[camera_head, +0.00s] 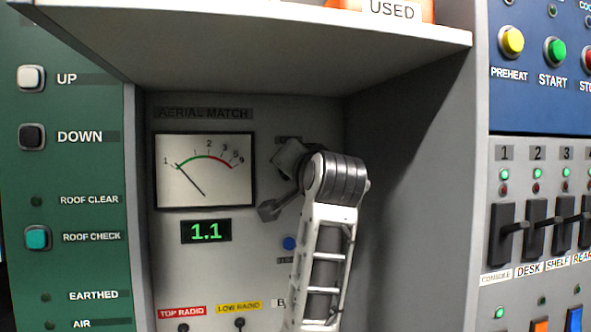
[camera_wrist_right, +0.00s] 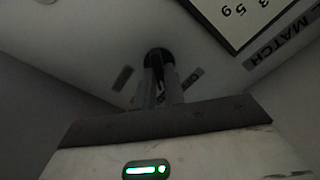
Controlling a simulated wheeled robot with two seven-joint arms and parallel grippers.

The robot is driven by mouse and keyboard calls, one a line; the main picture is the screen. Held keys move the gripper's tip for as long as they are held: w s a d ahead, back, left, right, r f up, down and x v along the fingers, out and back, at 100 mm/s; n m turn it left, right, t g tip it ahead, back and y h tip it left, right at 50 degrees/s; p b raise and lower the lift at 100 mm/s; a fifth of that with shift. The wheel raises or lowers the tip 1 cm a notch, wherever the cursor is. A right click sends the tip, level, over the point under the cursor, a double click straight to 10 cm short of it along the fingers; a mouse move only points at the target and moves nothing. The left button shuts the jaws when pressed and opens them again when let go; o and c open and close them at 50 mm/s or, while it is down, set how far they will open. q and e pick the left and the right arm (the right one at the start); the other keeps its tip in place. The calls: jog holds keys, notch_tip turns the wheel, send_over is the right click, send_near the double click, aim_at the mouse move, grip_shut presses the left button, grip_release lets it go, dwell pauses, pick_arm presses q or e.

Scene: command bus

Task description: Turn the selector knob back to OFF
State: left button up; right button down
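The selector knob (camera_wrist_right: 155,57) shows in the right wrist view as a dark round disc on the grey panel, with small dark label plates around it. My right gripper (camera_wrist_right: 160,78) reaches straight to it. Its two fingers are close together, with their tips at the knob and what looks like the knob's grip between them. In the head view my right arm comes up from below and covers the knob, so its pointing direction and most of its labels are hidden. One dark label (camera_head: 288,140) shows partly above my wrist. My left gripper is in neither view.
The recess holds an AERIAL MATCH meter (camera_head: 204,170), a green 1.1 readout (camera_head: 206,231) and a blue button (camera_head: 289,243) close beside my arm. A shelf (camera_head: 270,40) overhangs it. Side walls close it in, with a green panel (camera_head: 80,240) left and switches (camera_head: 535,228) right.

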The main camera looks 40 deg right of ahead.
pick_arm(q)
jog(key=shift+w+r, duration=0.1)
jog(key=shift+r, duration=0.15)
pick_arm(e)
jog(key=shift+n, duration=0.3)
pick_arm(q)
jog(key=p, duration=0.2)
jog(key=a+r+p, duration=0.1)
jog(key=p, duration=0.1)
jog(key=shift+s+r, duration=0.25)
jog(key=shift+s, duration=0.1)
pick_arm(e)
jog(key=n, duration=0.7)
jog(key=shift+a, duration=0.1)
pick_arm(q)
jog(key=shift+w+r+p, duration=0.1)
jog(key=shift+p, duration=0.2)
pick_arm(e)
jog(key=shift+n, duration=0.3)
jog(key=c, duration=1.5)
grip_release()
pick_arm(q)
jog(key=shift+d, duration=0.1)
pick_arm(e)
jog(key=shift+a, duration=0.1)
